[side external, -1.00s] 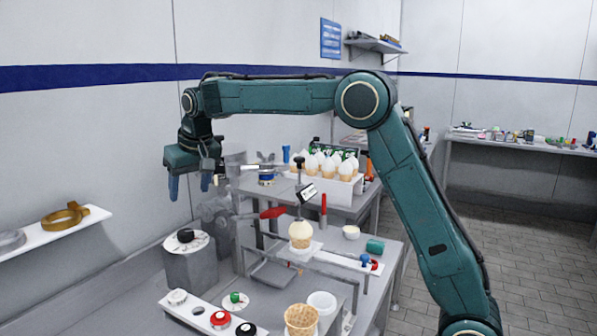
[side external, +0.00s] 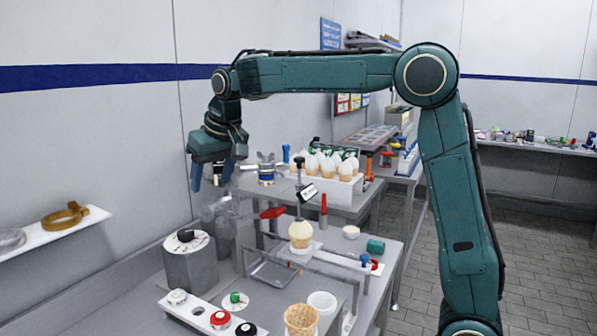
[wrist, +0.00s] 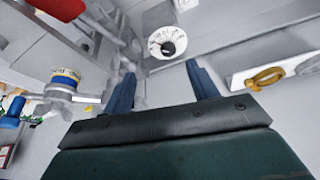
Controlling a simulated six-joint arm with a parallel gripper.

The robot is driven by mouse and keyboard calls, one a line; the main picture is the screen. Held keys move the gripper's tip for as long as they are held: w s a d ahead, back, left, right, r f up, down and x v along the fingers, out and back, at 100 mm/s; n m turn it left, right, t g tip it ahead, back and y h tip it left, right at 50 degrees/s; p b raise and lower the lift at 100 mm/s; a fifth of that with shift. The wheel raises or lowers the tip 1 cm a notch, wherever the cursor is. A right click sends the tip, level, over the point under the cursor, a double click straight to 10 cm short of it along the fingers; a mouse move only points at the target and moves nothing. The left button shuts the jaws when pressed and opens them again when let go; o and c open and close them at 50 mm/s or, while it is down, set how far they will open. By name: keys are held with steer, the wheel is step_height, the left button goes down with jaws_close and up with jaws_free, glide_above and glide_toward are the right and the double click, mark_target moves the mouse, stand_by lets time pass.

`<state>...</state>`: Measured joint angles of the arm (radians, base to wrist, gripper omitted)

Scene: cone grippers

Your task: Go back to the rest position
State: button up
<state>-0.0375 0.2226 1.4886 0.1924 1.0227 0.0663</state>
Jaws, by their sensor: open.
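My gripper (side external: 207,176) hangs from the end of my teal arm in the side external view, left of centre. Its two blue fingers point down, apart and empty, in the air above the bench. In the wrist view my gripper (wrist: 163,84) shows both blue fingers spread with nothing between them. A grey pedestal with a round white dial (side external: 186,243) stands below and in front of it; the dial also shows in the wrist view (wrist: 167,42).
A white rack of filled cones (side external: 330,188) stands on the back table. An ice cream cone (side external: 300,236) stands upright in a holder at the centre. An empty waffle cone (side external: 301,320) is at the front. A wall shelf (side external: 85,222) holds a brown ring (side external: 64,216) at left.

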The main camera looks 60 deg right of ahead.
steer(key=s+n, duration=0.1)
steer(key=s, duration=1.7)
steer(key=s+f, duration=0.3)
steer(key=s, duration=0.4)
steer(key=s+a+f+n+t+y, duration=0.1)
steer(key=s+f, duration=0.3)
steer(key=s, duration=0.3)
steer(key=shift+s+a, duration=0.15)
